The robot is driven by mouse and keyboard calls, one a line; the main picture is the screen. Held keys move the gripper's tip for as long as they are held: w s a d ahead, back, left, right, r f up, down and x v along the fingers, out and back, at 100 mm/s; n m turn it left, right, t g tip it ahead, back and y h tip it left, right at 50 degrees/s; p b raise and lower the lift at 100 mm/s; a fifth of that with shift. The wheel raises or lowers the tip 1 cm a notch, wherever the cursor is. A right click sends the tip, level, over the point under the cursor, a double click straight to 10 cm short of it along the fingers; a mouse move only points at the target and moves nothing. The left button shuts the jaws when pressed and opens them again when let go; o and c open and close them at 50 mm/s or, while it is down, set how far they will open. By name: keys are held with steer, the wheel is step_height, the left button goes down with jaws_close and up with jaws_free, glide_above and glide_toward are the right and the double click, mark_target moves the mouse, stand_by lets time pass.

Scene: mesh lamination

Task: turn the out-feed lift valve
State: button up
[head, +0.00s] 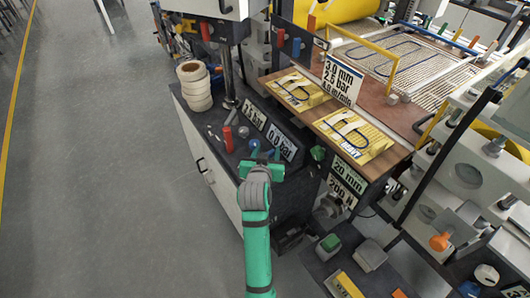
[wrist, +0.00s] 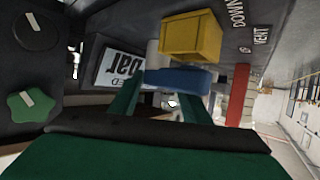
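My gripper's two green fingers are apart, one toward each side of the handle. I cannot see firm contact. In the head view, my gripper (head: 264,157) is low over the dark console top, with the blue handle (head: 255,144) just beyond the fingers.
A tilted bar display (head: 282,143) is close on the right. The wrist view shows a green knob (wrist: 30,105) and a black knob (wrist: 35,32). White tape rolls (head: 195,85) stand farther back. The floor at left is clear.

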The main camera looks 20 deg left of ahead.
steer(key=shift+s+a+f+y, duration=0.15)
steer(key=shift+s+a, duration=0.15)
steer(key=shift+a, duration=0.4)
steer(key=shift+s+a+r+y, duration=0.15)
steer(key=shift+s+a, duration=0.1)
steer(key=shift+a, duration=0.4)
jaws_close()
steer(key=o, duration=1.1)
jaws_free()
steer(key=shift+a+f, duration=0.1)
steer(key=o, duration=1)
steer(key=shift+o, duration=1.3)
steer(key=shift+w+d, duration=0.1)
steer(key=shift+d, duration=0.25)
steer(key=v, duration=1.1)
steer(key=shift+w, duration=0.1)
